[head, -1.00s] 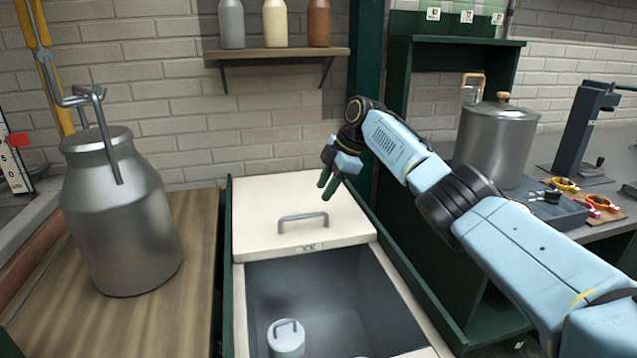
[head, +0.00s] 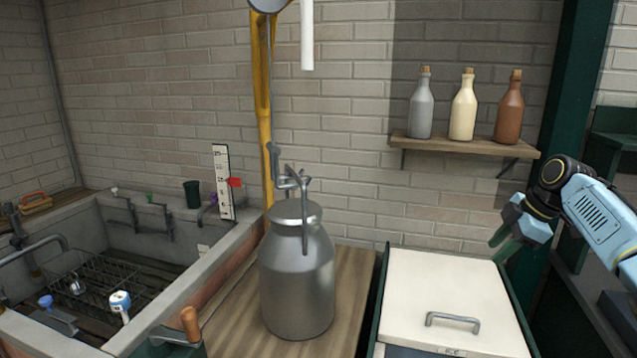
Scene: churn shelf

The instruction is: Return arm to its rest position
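My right arm comes in from the right edge in light blue. Its gripper (head: 503,243) hangs empty in the air beside the back right corner of the cream chest lid (head: 460,290), with its dark green fingers pointing down and left. The fingers look close together, but I cannot tell whether they are open or shut. My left arm and gripper are not in view.
A metal milk can (head: 297,275) stands on a wooden counter (head: 235,320) left of the chest. A shelf (head: 465,146) on the wall holds three bottles. A dark green post (head: 575,90) stands behind my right arm. A sink (head: 215,265) is at left.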

